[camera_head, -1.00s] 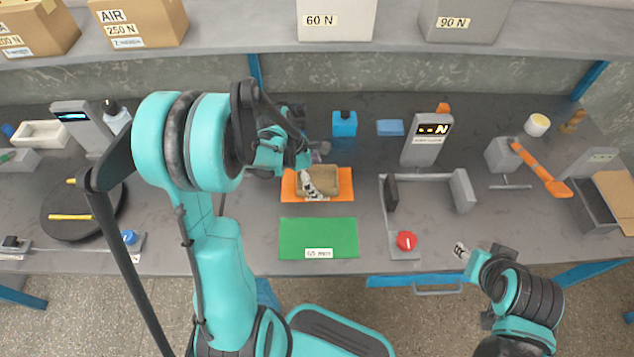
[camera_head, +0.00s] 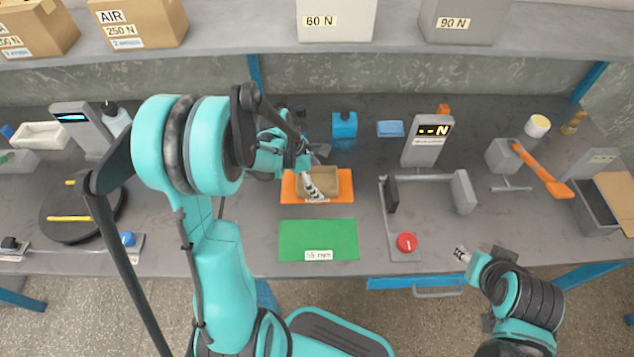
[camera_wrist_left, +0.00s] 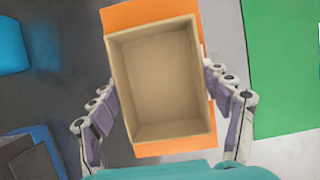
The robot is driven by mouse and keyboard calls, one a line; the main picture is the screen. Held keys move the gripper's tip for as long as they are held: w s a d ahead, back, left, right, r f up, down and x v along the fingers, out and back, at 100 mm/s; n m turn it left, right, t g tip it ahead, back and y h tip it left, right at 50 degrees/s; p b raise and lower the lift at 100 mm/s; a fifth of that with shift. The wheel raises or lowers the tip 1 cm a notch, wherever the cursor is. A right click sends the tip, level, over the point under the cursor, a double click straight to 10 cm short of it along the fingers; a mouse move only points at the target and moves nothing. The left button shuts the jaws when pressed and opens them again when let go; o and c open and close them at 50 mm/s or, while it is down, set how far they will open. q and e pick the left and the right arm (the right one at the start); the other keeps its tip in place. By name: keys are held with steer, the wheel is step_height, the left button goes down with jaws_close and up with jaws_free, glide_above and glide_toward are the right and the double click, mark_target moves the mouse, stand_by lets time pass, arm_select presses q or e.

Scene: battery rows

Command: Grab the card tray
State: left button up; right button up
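The card tray (camera_head: 331,174) is a shallow, open, empty brown box on an orange mat (camera_head: 347,186) near the middle of the bench. In the left wrist view the tray (camera_wrist_left: 160,85) fills the centre. My left gripper (camera_head: 311,180) is over it with one finger across its front side. In the left wrist view the fingers of my left gripper (camera_wrist_left: 158,78) close in on two opposite walls, with no clear gap. The tips are partly hidden. I cannot tell whether the tray is lifted. My right gripper (camera_head: 462,255) is empty, in front of the bench edge; its opening is too small to tell.
A green mat (camera_head: 318,235) lies in front of the orange one. A blue block (camera_head: 344,125) stands behind. A grey gauge (camera_head: 425,145) and a fixture with a red knob (camera_head: 406,242) stand to the right. A dark turntable (camera_head: 80,225) is at the left.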

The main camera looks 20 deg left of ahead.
arm_select(q)
steer(key=shift+c, duration=0.7)
